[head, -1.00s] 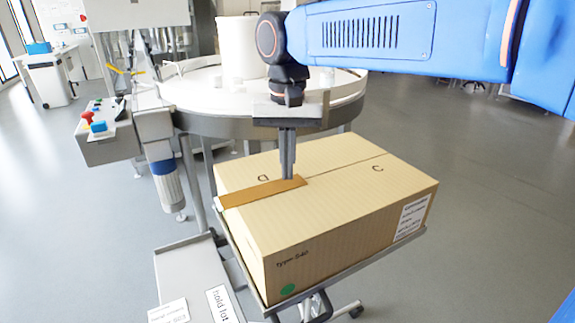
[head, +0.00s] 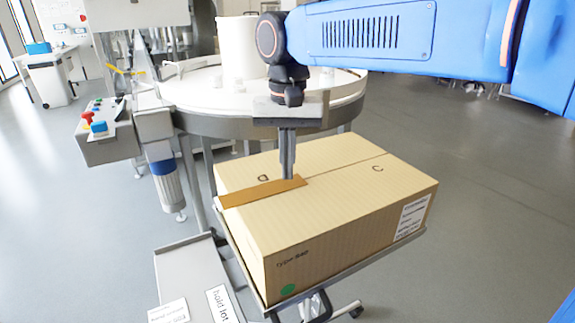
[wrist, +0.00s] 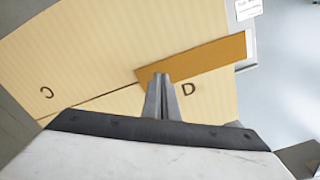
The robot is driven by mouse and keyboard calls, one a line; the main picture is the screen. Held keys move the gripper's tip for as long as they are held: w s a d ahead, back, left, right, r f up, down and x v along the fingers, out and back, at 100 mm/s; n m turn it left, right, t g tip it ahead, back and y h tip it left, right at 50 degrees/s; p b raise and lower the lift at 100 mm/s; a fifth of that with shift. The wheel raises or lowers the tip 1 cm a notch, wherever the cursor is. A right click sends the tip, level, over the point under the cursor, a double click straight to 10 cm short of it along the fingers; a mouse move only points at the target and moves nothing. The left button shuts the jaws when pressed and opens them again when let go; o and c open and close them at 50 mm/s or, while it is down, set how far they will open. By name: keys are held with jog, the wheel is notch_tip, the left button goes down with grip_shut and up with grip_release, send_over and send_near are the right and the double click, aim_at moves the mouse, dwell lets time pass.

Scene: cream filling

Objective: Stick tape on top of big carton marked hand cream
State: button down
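A big cardboard carton (head: 340,210) stands on a cart in front of the round table. Its top shows the handwritten letters D and C and a centre seam. A strip of brown tape (head: 250,193) lies along the left part of the seam and reaches the carton's left edge; it also shows in the wrist view (wrist: 200,58). My gripper (head: 287,178) points down with its fingers close together at the tape's inner end. In the wrist view the fingertips (wrist: 161,76) appear at the tape's end. Whether they touch or pinch the tape is unclear.
A round machine table (head: 205,93) with a white cylinder (head: 238,48) stands behind the carton. A control box (head: 108,135) is at the left. A grey tray labelled "hold lot" (head: 185,265) is at the front left. The floor to the right is clear.

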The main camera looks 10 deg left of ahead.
jog(key=shift+f, duration=0.7)
dwell(0.7)
jog(key=shift+r, duration=0.1)
jog(key=shift+r, duration=2.95)
